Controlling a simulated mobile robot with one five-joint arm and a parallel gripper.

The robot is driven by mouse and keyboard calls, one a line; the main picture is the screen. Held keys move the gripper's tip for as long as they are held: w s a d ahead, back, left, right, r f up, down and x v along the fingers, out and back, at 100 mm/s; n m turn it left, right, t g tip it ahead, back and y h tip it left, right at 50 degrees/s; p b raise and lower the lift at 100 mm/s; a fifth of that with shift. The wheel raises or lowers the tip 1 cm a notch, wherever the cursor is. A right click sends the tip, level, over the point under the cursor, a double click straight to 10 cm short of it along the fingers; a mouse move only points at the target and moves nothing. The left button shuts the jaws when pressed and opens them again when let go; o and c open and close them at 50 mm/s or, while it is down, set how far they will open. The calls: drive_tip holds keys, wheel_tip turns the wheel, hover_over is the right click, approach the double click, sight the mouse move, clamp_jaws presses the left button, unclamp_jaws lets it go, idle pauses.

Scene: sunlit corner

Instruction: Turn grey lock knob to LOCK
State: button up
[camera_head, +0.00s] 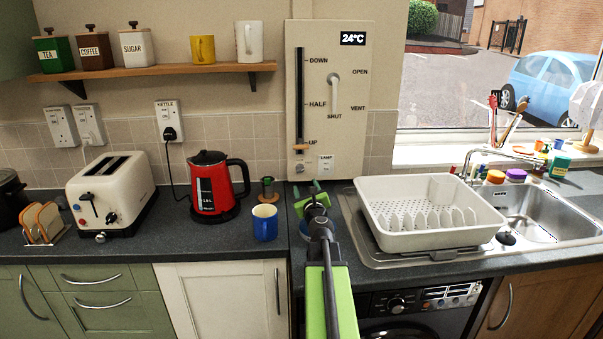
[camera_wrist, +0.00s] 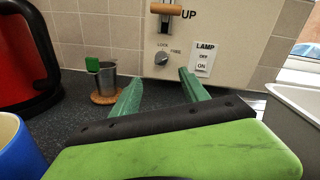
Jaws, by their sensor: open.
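The grey lock knob (camera_wrist: 161,59) is a small round knob low on the cream wall panel. In the wrist view LOCK is printed above it and FREE to its upper right. A pale mark on it seems to point to the upper right, towards FREE, but it is small. In the head view the knob (camera_head: 299,168) is at the panel's lower left. My gripper (camera_wrist: 160,80) is open and empty, its green fingers apart and below the knob in the wrist view, not touching it. The gripper also shows in the head view (camera_head: 308,189), near the panel's foot.
Above the knob is a wooden slider handle (camera_wrist: 166,9) at UP. A lamp switch (camera_wrist: 203,62) is to its right. A metal cup (camera_wrist: 103,78) with a green block stands left of my fingers. A blue mug (camera_head: 265,223), red kettle (camera_head: 212,185) and white dish rack (camera_head: 425,241) stand nearby.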

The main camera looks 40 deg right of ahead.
sight(301, 171)
drive_tip(key=x, duration=1.3)
drive_tip(key=shift+w+d, duration=0.2)
drive_tip(key=shift+d, duration=0.1)
clamp_jaws()
